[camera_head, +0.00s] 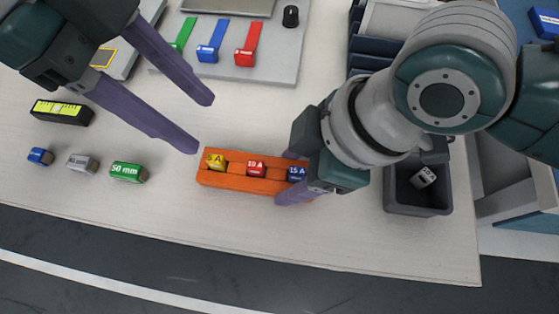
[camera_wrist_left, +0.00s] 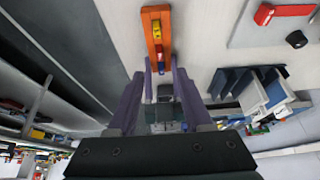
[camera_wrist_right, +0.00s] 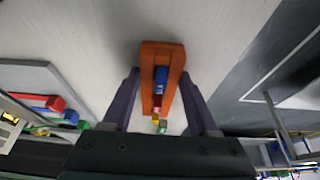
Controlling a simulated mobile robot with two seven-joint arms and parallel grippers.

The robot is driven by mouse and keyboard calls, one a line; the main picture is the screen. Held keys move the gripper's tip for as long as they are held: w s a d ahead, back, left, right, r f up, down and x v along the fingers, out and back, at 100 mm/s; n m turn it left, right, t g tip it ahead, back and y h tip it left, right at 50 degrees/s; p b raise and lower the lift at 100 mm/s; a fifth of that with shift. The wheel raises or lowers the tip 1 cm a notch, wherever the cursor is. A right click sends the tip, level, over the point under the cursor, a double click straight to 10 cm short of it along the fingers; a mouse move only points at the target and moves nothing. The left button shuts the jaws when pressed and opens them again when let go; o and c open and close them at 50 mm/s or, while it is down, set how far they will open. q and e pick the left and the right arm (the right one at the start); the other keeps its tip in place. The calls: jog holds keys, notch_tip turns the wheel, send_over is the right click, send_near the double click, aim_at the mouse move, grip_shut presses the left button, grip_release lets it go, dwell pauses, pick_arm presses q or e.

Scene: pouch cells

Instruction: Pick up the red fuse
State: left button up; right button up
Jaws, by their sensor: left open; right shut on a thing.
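The red fuse (camera_head: 256,169), marked 10 A, sits in the middle of an orange holder (camera_head: 230,182) on the table. A yellow fuse (camera_head: 215,161) is to its left and a blue 15 A fuse (camera_head: 297,174) to its right. My right gripper (camera_head: 286,179) is shut across the holder's right end, with a finger on each long side; the right wrist view shows the holder (camera_wrist_right: 149,57) between its fingers. My left gripper (camera_head: 203,125) is open and empty, its fingertips above and left of the holder in the head view. The red fuse also shows in the left wrist view (camera_wrist_left: 158,48).
A dark bin (camera_head: 418,203) at the right holds a grey fuse (camera_head: 423,177). Blue, grey and green (camera_head: 128,172) blocks and a black-yellow block (camera_head: 62,112) lie at the left. A grey board (camera_head: 285,65) with coloured strips is behind. Table front is clear.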

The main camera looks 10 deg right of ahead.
pick_arm(q)
jog(key=r, duration=0.1)
send_over(253, 164)
jog(key=a, duration=0.3)
jog(key=shift+y, duration=0.3)
jog(key=f, duration=0.5)
jog(key=shift+w+f, duration=0.35)
jog(key=shift+f, duration=0.05)
jog(key=x, duration=0.5)
jog(key=shift+d, duration=0.4)
grip_shut()
